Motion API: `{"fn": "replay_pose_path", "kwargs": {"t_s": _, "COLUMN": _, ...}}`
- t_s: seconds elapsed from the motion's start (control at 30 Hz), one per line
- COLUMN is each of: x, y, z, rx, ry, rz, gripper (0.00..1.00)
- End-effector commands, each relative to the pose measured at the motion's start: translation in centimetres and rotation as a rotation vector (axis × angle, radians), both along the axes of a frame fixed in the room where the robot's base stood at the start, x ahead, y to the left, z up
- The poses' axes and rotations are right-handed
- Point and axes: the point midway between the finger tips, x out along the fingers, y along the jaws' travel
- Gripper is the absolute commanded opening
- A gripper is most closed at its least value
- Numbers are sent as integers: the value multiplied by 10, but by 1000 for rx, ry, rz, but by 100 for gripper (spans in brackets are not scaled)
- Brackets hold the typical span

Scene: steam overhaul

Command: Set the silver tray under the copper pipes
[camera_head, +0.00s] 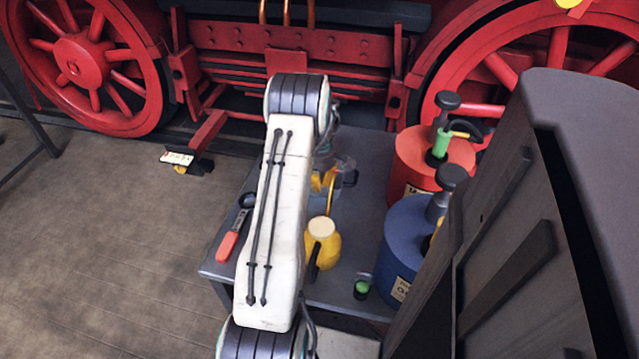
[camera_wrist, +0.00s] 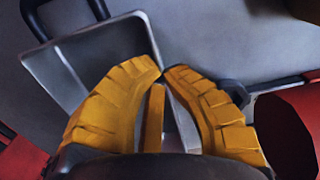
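In the wrist view the silver tray (camera_wrist: 92,52) is a shallow grey metal pan at the upper left, its right side running down to my gripper. My gripper (camera_wrist: 163,72) has yellow ribbed fingers with their tips close together at the tray's rim. In the head view my gripper (camera_head: 324,180) is over the dark table, partly behind my white arm; the tray cannot be made out there. The copper pipes (camera_head: 286,12) are at the top centre, above the red locomotive frame.
On the dark table (camera_head: 365,150) stand a red can (camera_head: 410,160), a blue can (camera_head: 402,225), a yellow oil can (camera_head: 322,245) and a small green-topped bottle (camera_head: 362,287). A red-handled tool (camera_head: 229,245) lies at the left. A dark cabinet (camera_head: 560,200) blocks the right. Floor is free at left.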

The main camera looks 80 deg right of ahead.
Motion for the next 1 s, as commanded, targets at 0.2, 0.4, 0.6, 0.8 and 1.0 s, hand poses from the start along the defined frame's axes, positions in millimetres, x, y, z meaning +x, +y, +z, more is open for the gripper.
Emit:
{"fn": "replay_pose_path", "kwargs": {"t_s": 0.2, "x": 6, "y": -7, "z": 0, "rx": -2, "ry": 0, "rz": 1, "gripper": 0}}
{"fn": "replay_pose_path", "kwargs": {"t_s": 0.4, "x": 11, "y": -14, "z": -1, "rx": -1, "ry": 0, "rz": 2, "gripper": 0}}
{"fn": "replay_pose_path", "kwargs": {"t_s": 0.6, "x": 17, "y": -20, "z": -1, "rx": -1, "ry": 0, "rz": 2, "gripper": 0}}
{"fn": "replay_pose_path", "kwargs": {"t_s": 0.8, "x": 22, "y": -27, "z": -1, "rx": -1, "ry": 0, "rz": 1, "gripper": 0}}
{"fn": "replay_pose_path", "kwargs": {"t_s": 1.0, "x": 28, "y": -34, "z": -1, "rx": -1, "ry": 0, "rz": 2, "gripper": 0}}
